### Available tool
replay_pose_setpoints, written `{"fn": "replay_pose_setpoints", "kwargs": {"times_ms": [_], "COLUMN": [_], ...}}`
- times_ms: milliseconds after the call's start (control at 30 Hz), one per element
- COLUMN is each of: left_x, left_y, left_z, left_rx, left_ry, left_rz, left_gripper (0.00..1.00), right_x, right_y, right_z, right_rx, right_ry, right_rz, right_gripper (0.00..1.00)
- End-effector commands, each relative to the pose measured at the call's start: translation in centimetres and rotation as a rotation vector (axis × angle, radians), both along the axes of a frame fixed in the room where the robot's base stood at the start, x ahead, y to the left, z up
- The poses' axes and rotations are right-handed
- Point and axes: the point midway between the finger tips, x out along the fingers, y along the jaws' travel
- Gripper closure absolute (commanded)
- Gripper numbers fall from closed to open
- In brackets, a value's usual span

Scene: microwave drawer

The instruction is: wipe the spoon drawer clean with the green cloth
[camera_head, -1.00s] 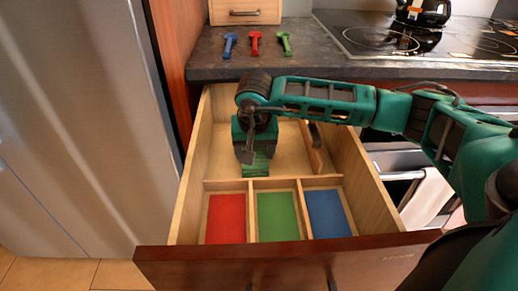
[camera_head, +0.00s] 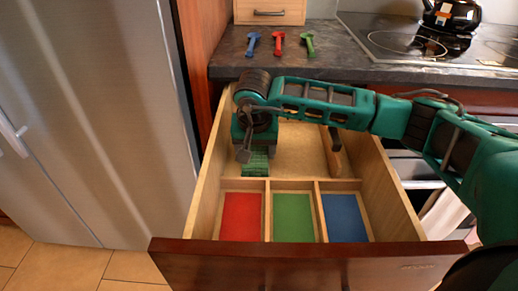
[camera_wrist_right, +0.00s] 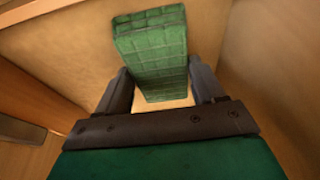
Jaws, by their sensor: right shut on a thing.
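The open spoon drawer (camera_head: 205,205) has a wide bare rear compartment and red, green and blue-floored compartments in front. My right gripper (camera_head: 257,150) is inside the rear compartment, near its left wall. It is shut on the green cloth (camera_head: 255,163), a folded block with a grid pattern. In the right wrist view the cloth (camera_wrist_right: 152,50) shows between the two fingers, close to the wooden drawer surfaces. Whether it touches the floor is hard to tell. My arm hides part of the rear compartment. My left gripper is not in view.
A brown wooden piece (camera_head: 332,150) stands in the rear compartment's right part. Blue (camera_head: 252,44), red (camera_head: 278,44) and green (camera_head: 308,45) spoons lie on the dark counter (camera_head: 350,66). A kettle (camera_head: 455,16) is on the cooktop. A steel fridge (camera_head: 90,120) stands left.

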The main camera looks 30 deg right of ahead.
Motion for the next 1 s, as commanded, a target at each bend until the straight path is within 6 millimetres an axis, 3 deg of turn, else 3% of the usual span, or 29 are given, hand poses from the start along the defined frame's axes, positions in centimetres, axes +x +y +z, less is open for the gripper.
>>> {"fn": "replay_pose_setpoints", "kwargs": {"times_ms": [167, 733, 1000], "left_x": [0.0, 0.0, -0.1], "left_y": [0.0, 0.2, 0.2], "left_z": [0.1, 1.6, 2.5], "left_rx": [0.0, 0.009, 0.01], "left_ry": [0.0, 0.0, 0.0], "left_rz": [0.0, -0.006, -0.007], "left_gripper": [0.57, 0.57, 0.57], "right_x": [-0.3, -2.2, -2.4], "right_y": [-0.1, -3.5, -3.7], "right_z": [-0.1, 1.8, 3.1], "right_rx": [0.001, 0.001, 0.001], "right_ry": [0.005, 0.003, 0.001], "right_rz": [0.002, 0.001, 0.001], "right_gripper": [0.56, 0.56, 0.56]}}
